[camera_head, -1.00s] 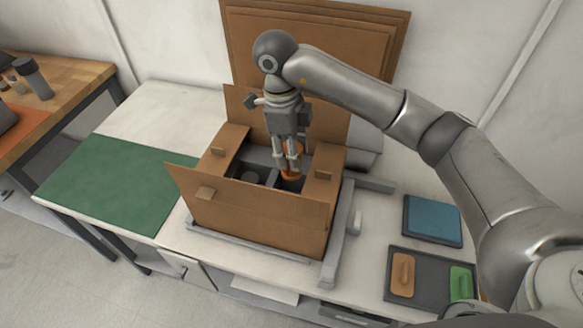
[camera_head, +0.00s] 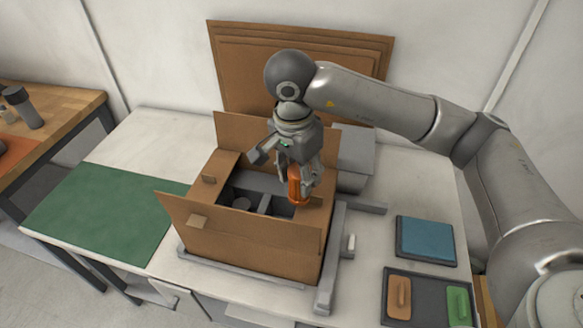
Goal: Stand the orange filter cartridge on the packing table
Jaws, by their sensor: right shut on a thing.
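The orange filter cartridge (camera_head: 297,188) is upright between the fingers of my right gripper (camera_head: 301,190), which is shut on it. The fingers hide part of its sides. It shows in front of the right part of the open carton (camera_head: 250,243), near the right inner flap; I cannot tell its exact height above the carton. The packing table (camera_head: 150,130) is white and carries the carton. My left gripper is not in view.
A green mat (camera_head: 100,215) lies clear on the table left of the carton. The carton's flaps stand open, with grey dividers inside. At right are a blue pad (camera_head: 425,239) and a dark tray (camera_head: 427,303). Flat cardboard (camera_head: 300,65) leans on the back wall.

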